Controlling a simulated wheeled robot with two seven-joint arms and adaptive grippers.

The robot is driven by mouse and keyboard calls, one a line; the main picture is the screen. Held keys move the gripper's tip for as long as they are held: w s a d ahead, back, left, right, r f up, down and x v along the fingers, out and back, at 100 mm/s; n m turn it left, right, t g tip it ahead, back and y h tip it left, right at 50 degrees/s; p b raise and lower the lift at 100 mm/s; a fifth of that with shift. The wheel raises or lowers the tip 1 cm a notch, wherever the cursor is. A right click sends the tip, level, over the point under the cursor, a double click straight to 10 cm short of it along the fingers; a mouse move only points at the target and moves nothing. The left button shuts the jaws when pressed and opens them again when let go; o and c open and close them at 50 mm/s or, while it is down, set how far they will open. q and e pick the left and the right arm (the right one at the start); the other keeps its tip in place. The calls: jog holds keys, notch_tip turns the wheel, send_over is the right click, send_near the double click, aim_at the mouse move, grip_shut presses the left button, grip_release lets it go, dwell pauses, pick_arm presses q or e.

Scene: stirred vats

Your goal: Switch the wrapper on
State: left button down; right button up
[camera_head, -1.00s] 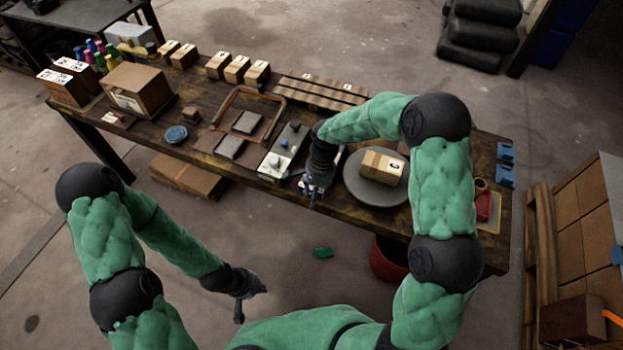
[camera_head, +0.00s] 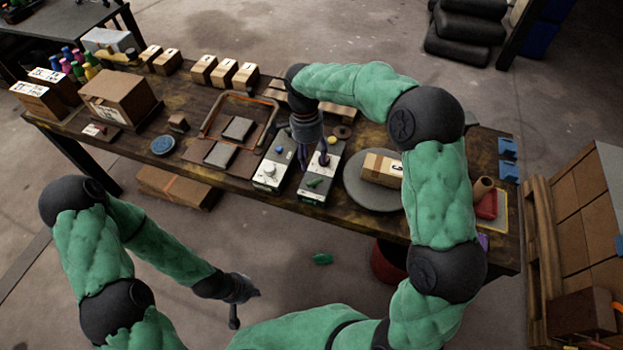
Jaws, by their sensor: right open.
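The round grey turntable (camera_head: 358,190) stands on the right part of the bench with a cardboard box (camera_head: 381,169) on it. Left of it are two control boxes side by side. The nearer-to-turntable control box (camera_head: 329,171) has a dark blue knob (camera_head: 324,158) and a green part on its front. The other control box (camera_head: 270,170) has a blue knob and a pale knob. I cannot tell which box belongs to the wrapper. My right gripper (camera_head: 303,161) is open, pointing down over the gap between the two boxes. My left gripper (camera_head: 240,292) hangs low before the bench, its jaws unclear.
A framed tray (camera_head: 203,133) with dark pads lies left of the boxes. Small cartons (camera_head: 223,72) line the back edge. A red tray (camera_head: 487,205) and blue clips are at the right end. A red bin (camera_head: 388,264) stands below the bench.

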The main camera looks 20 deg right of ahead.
aim_at(314, 182)
jog(key=f+b, duration=0.1)
jog(key=f, duration=0.2)
jog(key=s+f+b, duration=0.1)
jog(key=f, duration=0.2)
jog(key=s+f+b, duration=0.1)
jog(key=f, duration=0.2)
jog(key=shift+d+f, duration=0.2)
jog(key=shift+f, duration=0.1)
grip_shut()
